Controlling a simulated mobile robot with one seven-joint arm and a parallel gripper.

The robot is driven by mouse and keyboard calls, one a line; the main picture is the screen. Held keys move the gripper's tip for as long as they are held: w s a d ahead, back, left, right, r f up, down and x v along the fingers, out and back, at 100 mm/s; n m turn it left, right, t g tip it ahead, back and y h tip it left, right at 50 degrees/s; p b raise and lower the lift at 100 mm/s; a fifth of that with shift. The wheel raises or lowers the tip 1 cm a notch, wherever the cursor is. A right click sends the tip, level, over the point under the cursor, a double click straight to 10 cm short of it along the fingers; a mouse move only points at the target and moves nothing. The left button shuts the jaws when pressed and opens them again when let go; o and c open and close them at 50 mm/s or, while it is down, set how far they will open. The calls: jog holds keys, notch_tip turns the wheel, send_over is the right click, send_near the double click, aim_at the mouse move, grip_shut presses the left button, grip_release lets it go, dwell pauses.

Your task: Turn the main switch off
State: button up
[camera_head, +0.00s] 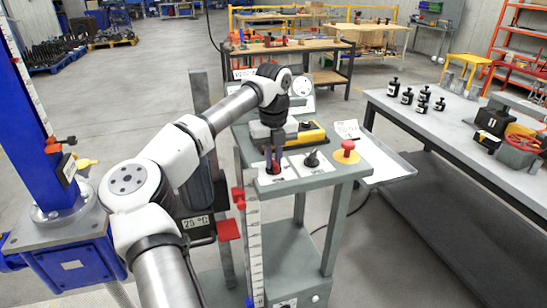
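A small grey stand (325,181) carries the controls. My gripper (274,168) points down at the left white plate (262,178) on its top. Something red shows at the fingertips, probably a switch handle, mostly covered by the fingers. I cannot tell whether the fingers touch it or grip it. A black knob (311,159) sits on another white plate just right of my gripper. A red mushroom button (348,146) on a yellow plate is farther right. The labels are too small to read, so I cannot confirm which control is the main switch.
A yellow and black object (307,134) lies behind my gripper. A red-marked scale post (252,240) stands at the stand's front left. A blue column (30,130) is at the left. A grey bench (450,132) with black jacks is at the right.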

grip_shut()
jog(key=shift+m, duration=0.3)
jog(key=m+p, duration=0.1)
jog(key=m, duration=0.2)
jog(key=shift+r+m, duration=0.1)
jog(key=shift+m, duration=0.2)
jog(key=m+p, duration=0.1)
jog(key=m, duration=0.3)
jog(key=shift+m, duration=0.3)
jog(key=m+p, duration=0.1)
jog(key=m, duration=0.3)
jog(key=shift+m, duration=0.3)
jog(key=shift+m+p, duration=0.4)
jog(key=shift+m, duration=1.8)
jog(key=o, duration=0.6)
grip_release()
